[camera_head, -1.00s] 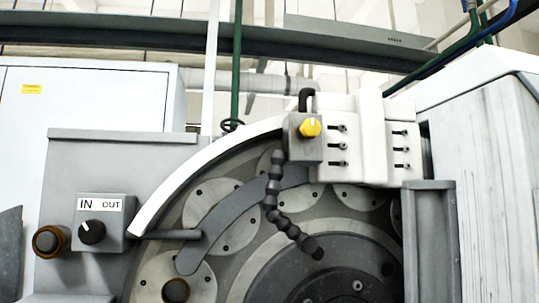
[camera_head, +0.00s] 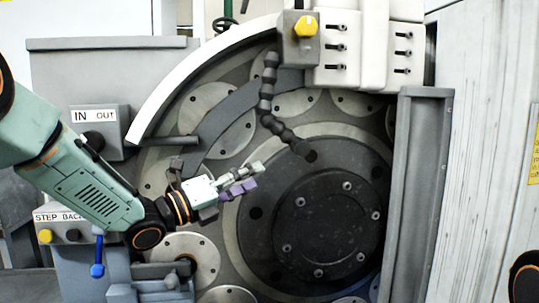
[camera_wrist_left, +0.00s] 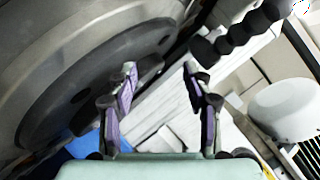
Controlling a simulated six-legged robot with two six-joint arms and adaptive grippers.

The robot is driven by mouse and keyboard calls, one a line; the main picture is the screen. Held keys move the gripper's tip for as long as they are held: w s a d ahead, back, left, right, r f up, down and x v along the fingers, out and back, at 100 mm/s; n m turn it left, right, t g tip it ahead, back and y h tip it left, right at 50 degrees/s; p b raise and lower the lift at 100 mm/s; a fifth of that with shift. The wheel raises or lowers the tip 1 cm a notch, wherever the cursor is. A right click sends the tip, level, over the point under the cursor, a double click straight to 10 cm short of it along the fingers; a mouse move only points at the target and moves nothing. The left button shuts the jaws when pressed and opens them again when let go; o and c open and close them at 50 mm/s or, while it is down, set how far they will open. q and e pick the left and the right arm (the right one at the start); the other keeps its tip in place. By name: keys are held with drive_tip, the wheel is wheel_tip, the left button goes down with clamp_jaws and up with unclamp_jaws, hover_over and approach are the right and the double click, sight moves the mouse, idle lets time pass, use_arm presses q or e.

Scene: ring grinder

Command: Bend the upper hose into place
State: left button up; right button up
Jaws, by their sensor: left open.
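The upper hose (camera_head: 267,98) is black and segmented. It hangs from the grey block with the yellow knob and bends down to the right, its tip over the edge of the dark round hub (camera_head: 325,215). My left gripper (camera_head: 254,177) is below and left of the hose tip, in front of the wheel, apart from the hose. In the left wrist view its two purple-lined fingers (camera_wrist_left: 161,72) are spread with nothing between them. The hose (camera_wrist_left: 238,32) shows there at the upper right, beyond the fingertips. My right gripper is not in view.
The yellow knob (camera_head: 306,26) sits on a block beside white housings (camera_head: 363,45). A curved white guard (camera_head: 195,75) arches over the wheel. The IN/OUT box (camera_head: 98,134) is at the left, and a grey upright panel (camera_head: 416,190) stands right of the hub.

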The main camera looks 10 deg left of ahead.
sight(267, 87)
use_arm(q)
drive_tip(key=s+a+r+m+g+h, duration=0.1)
drive_tip(key=s+r+m+h, duration=0.15)
drive_tip(key=r+m, duration=0.45)
drive_tip(key=s+a+r+m+g+h, duration=0.1)
drive_tip(key=s+r+m+h, duration=0.15)
drive_tip(key=r+m, duration=0.45)
drive_tip(key=shift+n+g, duration=0.3)
drive_tip(key=shift+g, duration=0.1)
drive_tip(key=p+x, duration=0.1)
drive_tip(key=x, duration=0.1)
drive_tip(key=r+p+x, duration=0.1)
drive_tip(key=x, duration=0.4)
drive_tip(key=shift+w+a+r+p, duration=0.2)
drive_tip(key=shift+r+p, duration=0.1)
drive_tip(key=shift+p, duration=0.1)
drive_tip(key=shift+w+d+r+p, duration=0.15)
drive_tip(key=shift+d+r+p, duration=0.15)
drive_tip(key=shift+d, duration=0.25)
drive_tip(key=shift+w+d+f, duration=0.1)
drive_tip(key=shift+w, duration=0.05)
clamp_jaws()
